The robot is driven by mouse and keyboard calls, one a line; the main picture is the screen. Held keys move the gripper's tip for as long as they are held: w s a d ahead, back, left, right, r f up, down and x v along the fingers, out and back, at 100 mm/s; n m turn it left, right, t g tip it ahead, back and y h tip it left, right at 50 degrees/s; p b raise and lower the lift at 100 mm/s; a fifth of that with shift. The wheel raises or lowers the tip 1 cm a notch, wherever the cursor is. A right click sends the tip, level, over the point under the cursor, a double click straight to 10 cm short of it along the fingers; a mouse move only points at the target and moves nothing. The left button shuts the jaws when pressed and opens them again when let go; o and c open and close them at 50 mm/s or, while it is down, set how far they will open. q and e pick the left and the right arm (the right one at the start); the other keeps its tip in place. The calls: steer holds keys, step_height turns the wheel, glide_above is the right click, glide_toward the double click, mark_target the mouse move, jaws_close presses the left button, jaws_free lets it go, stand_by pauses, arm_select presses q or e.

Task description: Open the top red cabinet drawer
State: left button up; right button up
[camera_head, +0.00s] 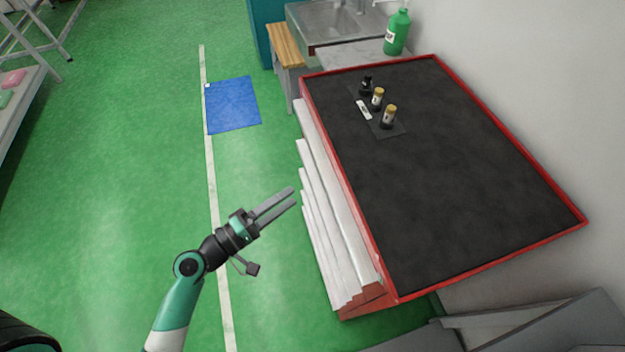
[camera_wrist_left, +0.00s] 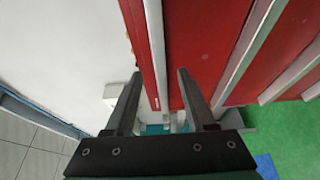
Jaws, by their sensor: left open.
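The red cabinet (camera_head: 575,215) has a black top and a stack of drawers on its left side, each with a long pale handle bar. The top drawer's handle (camera_head: 335,185) runs just under the cabinet's top edge, and no drawer visibly stands out. My left gripper (camera_head: 292,197) is open and empty, a little left of the drawer fronts and pointing at them. In the left wrist view the uppermost handle bar (camera_wrist_left: 155,45) lies between the two fingers (camera_wrist_left: 158,75) in the picture; contact cannot be told. My right gripper is not in view.
A green bottle (camera_head: 397,32) stands beside a sink (camera_head: 335,20). A wooden stool (camera_head: 285,45) and a blue floor mat (camera_head: 232,104) are behind.

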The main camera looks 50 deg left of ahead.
mark_target(320, 176)
arm_select(q)
steer(key=w, duration=0.8)
steer(key=shift+w+d, duration=0.1)
steer(key=shift+w, duration=0.25)
steer(key=shift+c, duration=0.3)
jaws_close()
steer(key=shift+s+f, duration=0.1)
steer(key=shift+f, duration=0.15)
stand_by(0.3)
